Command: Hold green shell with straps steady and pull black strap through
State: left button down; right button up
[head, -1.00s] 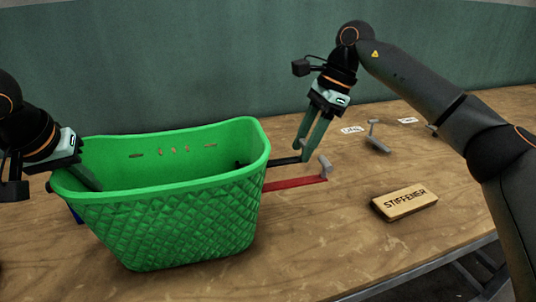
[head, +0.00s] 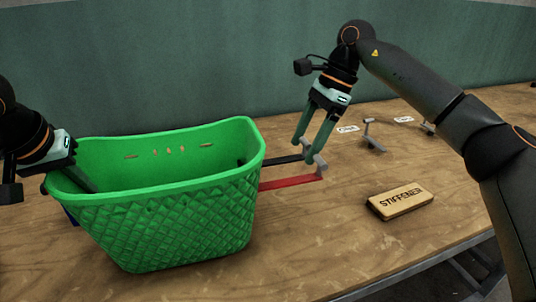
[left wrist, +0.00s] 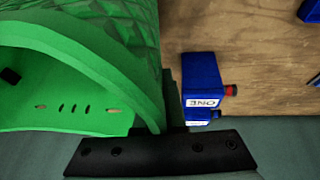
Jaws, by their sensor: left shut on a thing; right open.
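The green shell (head: 170,215) is a basket with a quilted outer face and several slots in its far wall, standing on the table. My left gripper (head: 78,172) is shut on the shell's left rim; the rim also shows in the left wrist view (left wrist: 105,75). The black strap (head: 285,160) sticks out from the shell's right side. The red strap (head: 290,183) lies in front of it, reaching to a small grey post. My right gripper (head: 312,150) is open with its fingertips near the black strap's outer end, above the table. Whether it touches the strap is unclear.
A wooden block marked STIFFENER (head: 400,201) lies at the right. Grey posts (head: 372,137) and white labels (head: 347,129) stand behind it. A blue block marked ONE (left wrist: 203,88) is beside the shell.

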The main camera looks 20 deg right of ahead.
pick_arm(q)
jog(key=shift+f, duration=0.45)
pick_arm(e)
jog(key=v, duration=1.2)
jog(key=shift+s, duration=0.1)
pick_arm(q)
jog(key=c, duration=0.9)
grip_release()
jog(key=shift+s+r, duration=0.1)
jog(key=shift+r, duration=0.05)
